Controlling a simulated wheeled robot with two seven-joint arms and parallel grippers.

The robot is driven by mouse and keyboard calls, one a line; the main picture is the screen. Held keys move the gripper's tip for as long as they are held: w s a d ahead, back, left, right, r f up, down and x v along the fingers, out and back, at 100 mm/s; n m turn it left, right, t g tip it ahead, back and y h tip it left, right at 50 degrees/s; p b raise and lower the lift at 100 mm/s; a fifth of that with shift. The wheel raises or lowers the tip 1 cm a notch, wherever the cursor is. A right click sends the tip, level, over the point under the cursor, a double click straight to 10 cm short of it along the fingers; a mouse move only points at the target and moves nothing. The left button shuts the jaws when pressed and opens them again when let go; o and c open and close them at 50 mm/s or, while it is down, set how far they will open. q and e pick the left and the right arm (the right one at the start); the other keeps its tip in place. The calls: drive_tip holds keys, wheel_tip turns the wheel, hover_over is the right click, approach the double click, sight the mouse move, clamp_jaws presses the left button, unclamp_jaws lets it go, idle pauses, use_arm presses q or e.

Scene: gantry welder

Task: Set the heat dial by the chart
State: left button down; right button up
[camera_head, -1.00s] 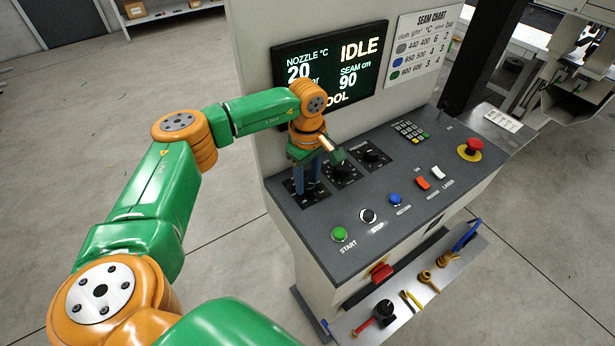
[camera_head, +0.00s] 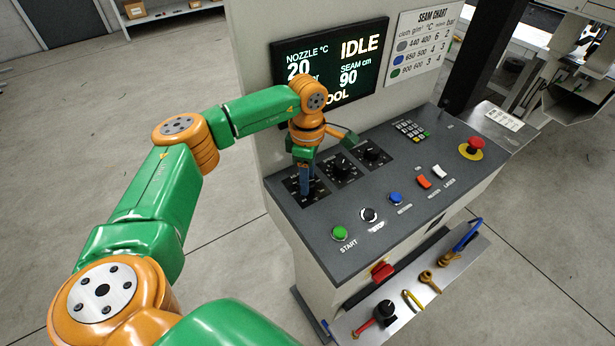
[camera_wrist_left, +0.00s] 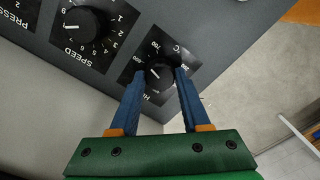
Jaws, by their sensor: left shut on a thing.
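The heat dial (camera_wrist_left: 160,76) is a black knob with a white pointer line on a numbered scale. My left gripper (camera_wrist_left: 159,72) is shut on it, one blue finger on each side. The pointer leans toward the lower left in the wrist view; its exact value is hard to read. In the head view my left gripper (camera_head: 306,190) points down at the panel's left end and hides most of the dial. The seam chart (camera_head: 421,45) on the cabinet lists grey 440 400, blue 650 500 and green 900 600. My right gripper is out of view.
The speed dial (camera_head: 342,167) and pressure dial (camera_head: 373,154) sit just right of my gripper. The screen (camera_head: 330,62) shows IDLE, nozzle 20 and seam 90. The start button (camera_head: 339,233), stop button (camera_head: 368,215) and red emergency button (camera_head: 474,147) are on the same panel.

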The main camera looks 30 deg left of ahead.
use_arm(q)
drive_tip(key=n, duration=0.3)
drive_tip(key=shift+n, duration=0.4)
drive_tip(key=n, duration=0.3)
drive_tip(key=shift+r, duration=0.1)
drive_tip(key=n, duration=0.4)
drive_tip(key=shift+n, duration=0.4)
drive_tip(key=shift+w+n, duration=0.1)
drive_tip(key=shift+n, duration=1.7)
drive_tip(key=shift+c, duration=1.8)
unclamp_jaws()
